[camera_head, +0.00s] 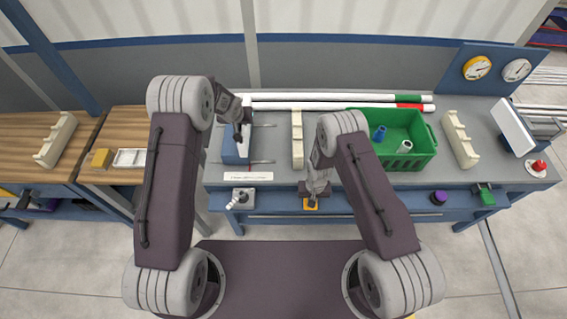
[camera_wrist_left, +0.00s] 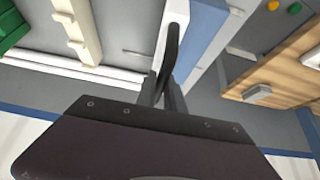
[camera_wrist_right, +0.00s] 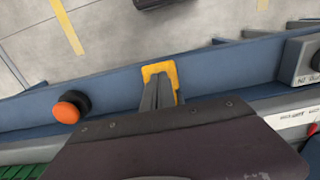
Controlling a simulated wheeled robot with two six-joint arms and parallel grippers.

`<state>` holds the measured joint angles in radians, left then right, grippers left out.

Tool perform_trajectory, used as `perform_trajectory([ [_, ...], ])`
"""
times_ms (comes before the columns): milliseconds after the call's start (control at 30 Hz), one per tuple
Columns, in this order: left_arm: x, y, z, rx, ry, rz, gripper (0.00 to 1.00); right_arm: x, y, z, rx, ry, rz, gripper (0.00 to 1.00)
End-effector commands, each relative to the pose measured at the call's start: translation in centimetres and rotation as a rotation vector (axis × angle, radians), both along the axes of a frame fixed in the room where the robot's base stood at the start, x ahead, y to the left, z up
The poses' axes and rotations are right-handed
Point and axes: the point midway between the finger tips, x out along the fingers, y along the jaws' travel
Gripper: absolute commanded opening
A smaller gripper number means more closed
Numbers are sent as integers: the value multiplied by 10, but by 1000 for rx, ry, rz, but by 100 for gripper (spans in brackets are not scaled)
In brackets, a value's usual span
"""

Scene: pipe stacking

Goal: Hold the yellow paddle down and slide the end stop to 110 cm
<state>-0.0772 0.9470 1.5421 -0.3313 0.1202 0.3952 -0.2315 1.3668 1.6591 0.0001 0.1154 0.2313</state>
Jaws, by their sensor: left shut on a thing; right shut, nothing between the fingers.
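The end stop (camera_head: 235,151), a blue and white block, is on the grey bench at the left in the head view. My left gripper (camera_head: 241,127) is shut on its dark handle (camera_wrist_left: 173,48); the block's blue face (camera_wrist_left: 205,38) shows beside it in the left wrist view. The yellow paddle (camera_head: 311,207) is on the bench's blue front edge. My right gripper (camera_wrist_right: 158,98) is shut and empty, with its tips at the paddle (camera_wrist_right: 161,70). I cannot tell whether they press it down. No scale reading is legible.
Red, green and white pipes (camera_head: 340,102) lie along the back of the bench. A green crate (camera_head: 421,150) and cream racks (camera_head: 297,140) stand to the right of the end stop. A joystick box (camera_head: 242,199) is at the front left, and an orange button (camera_wrist_right: 68,108) is near the paddle.

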Motion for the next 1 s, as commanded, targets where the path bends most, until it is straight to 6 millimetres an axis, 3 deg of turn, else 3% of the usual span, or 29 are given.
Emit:
perform_trajectory([
  [1000, -1, 52, -2, 0, 3, 4, 0, -3, -1, -3, -2, 8, -1, 0],
])
